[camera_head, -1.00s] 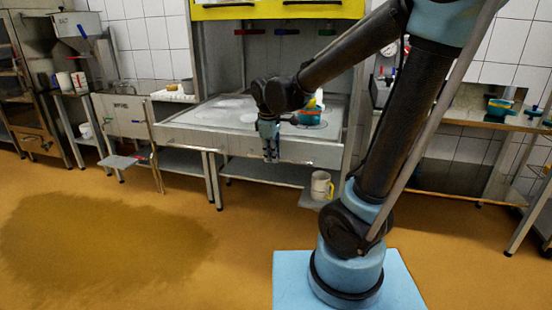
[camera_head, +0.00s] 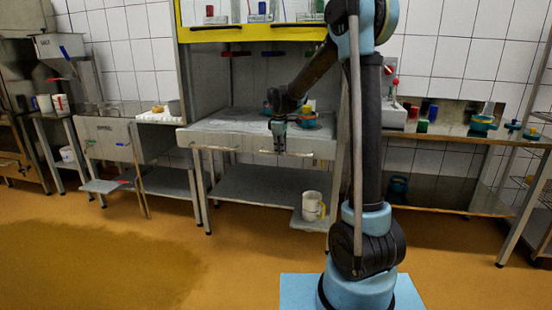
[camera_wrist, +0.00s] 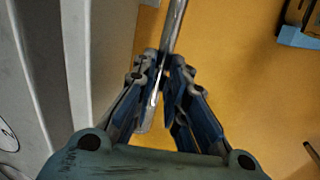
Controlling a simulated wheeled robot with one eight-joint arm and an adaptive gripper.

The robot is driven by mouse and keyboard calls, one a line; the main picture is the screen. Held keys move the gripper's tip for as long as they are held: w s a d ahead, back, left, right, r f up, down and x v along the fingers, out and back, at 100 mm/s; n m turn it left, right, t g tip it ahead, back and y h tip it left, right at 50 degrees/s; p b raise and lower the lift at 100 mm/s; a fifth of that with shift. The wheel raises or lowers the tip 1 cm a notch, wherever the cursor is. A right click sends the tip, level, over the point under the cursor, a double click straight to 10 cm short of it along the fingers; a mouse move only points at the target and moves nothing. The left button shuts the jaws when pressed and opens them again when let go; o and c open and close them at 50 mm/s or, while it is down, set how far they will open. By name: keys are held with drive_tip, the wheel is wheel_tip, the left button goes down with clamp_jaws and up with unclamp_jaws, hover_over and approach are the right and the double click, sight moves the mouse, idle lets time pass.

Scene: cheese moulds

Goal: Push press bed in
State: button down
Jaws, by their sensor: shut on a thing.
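The press bed (camera_head: 228,125) is a wide grey tray under the yellow-edged hood, partly out at the front of its metal frame. A thin metal handle bar runs along its front; in the wrist view the bar (camera_wrist: 176,25) passes between my fingers. My gripper (camera_head: 279,150) is at the right half of the bed's front edge, shut on this bar. The wrist view also shows my gripper (camera_wrist: 163,75) closed around it. A teal and orange item (camera_head: 304,121) stands on the bed's right side, partly hidden by my arm. The bed's back part is hidden in shadow.
A white jug with a yellow handle (camera_head: 312,206) stands on a low shelf below the bed. A steel cabinet (camera_head: 108,137) with an open flap is at left. A side table (camera_head: 445,131) with small pots is at right. The floor in front is clear.

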sight(288, 131)
drive_tip(key=w+d, duration=0.1)
drive_tip(key=w, duration=0.5)
drive_tip(key=w+d, duration=0.1)
drive_tip(key=w, duration=0.4)
drive_tip(key=w+d, duration=0.1)
drive_tip(key=w, duration=0.5)
drive_tip(key=shift+w+d, duration=0.2)
drive_tip(key=shift+w, duration=0.15)
drive_tip(key=shift+w+d+r, duration=0.1)
drive_tip(key=shift+w, duration=0.35)
drive_tip(key=c, duration=1.6)
unclamp_jaws()
drive_tip(key=shift+w, duration=0.1)
drive_tip(key=shift+s+r, duration=0.25)
drive_tip(key=shift+r, duration=0.15)
drive_tip(key=r, duration=0.3)
drive_tip(key=s+r, duration=0.1)
drive_tip(key=r, duration=0.3)
drive_tip(key=s+r, duration=0.1)
drive_tip(key=r, duration=0.2)
drive_tip(key=shift+a+r, duration=0.25)
drive_tip(key=shift+r, duration=0.15)
